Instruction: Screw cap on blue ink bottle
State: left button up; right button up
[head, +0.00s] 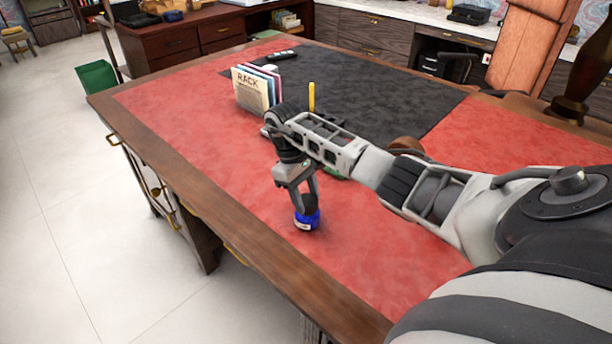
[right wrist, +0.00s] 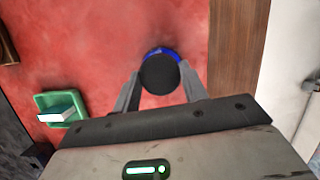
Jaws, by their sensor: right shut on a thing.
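The blue ink bottle (head: 306,221) stands upright on the red leather desktop, near the desk's front edge, with a pale label low on its side. A black cap (right wrist: 160,74) sits on top of it, seen from above in the right wrist view, with a blue rim of the bottle (right wrist: 166,50) behind it. My right gripper (head: 309,203) points down over the bottle, and its two fingers are shut on the black cap from both sides. I cannot tell how tightly the cap sits on the bottle neck. My left gripper is not in view.
A rack of books (head: 254,92) and a yellow upright thing (head: 311,97) stand farther back. A green tray with a book (right wrist: 60,108) is beside my right gripper. The wooden desk edge (head: 225,222) is close by. Red desktop around the bottle is clear.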

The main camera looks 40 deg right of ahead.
jog(key=shift+s+r, duration=0.1)
jog(key=shift+a+p, duration=0.15)
jog(key=shift+p, duration=0.15)
jog(key=shift+m+y, duration=0.3)
jog(key=shift+m, duration=0.4)
jog(key=o, duration=1)
